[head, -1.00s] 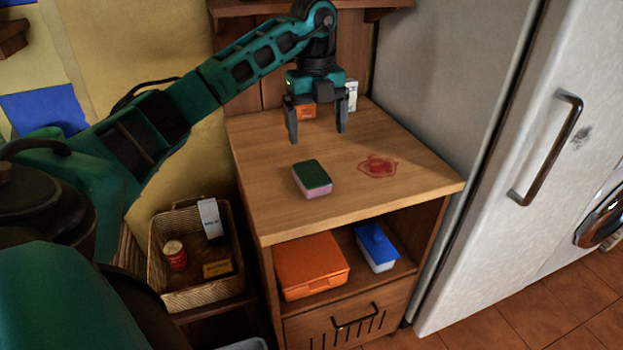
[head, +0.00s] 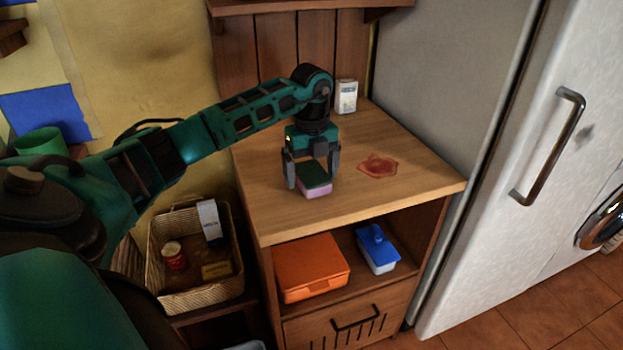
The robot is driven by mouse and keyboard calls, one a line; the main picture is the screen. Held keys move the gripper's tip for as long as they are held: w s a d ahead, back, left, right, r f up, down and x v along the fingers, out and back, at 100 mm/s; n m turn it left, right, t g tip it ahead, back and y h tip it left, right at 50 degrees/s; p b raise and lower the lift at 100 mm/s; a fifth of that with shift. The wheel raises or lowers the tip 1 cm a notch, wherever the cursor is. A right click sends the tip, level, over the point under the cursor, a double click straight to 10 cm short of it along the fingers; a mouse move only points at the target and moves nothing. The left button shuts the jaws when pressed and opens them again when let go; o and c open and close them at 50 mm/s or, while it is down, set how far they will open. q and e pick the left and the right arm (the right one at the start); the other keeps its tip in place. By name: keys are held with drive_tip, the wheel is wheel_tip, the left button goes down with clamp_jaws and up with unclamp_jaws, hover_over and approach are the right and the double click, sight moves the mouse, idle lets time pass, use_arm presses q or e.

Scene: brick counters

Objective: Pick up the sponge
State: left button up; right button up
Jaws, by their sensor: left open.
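The sponge (head: 314,190) lies on the wooden counter top, with a dark green upper face and a pink lower part. My left gripper (head: 313,180) points down over it, jaws open, one finger at the sponge's left side and the other at its right rear. The back of the sponge is hidden under the gripper. I cannot tell whether the fingers touch it. My right gripper is not in view.
A red stain (head: 378,166) marks the counter right of the sponge. A white carton (head: 346,97) stands at the back. An orange box (head: 312,268) and a blue-lidded container (head: 377,249) sit on the shelf below. A wicker basket (head: 196,292) is at left, a fridge (head: 500,200) at right.

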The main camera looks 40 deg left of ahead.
use_arm(q)
drive_tip(key=shift+f, duration=0.3)
drive_tip(key=shift+c, duration=0.3)
drive_tip(key=c, duration=1)
drive_tip(key=shift+o, duration=0.2)
drive_tip(key=shift+r, duration=0.2)
wheel_tip(320, 180, up, 14)
drive_tip(key=p, duration=0.2)
wheel_tip(320, 180, up, 5)
drive_tip(key=p, duration=0.2)
hover_over(312, 172)
drive_tip(key=shift+r, duration=0.4)
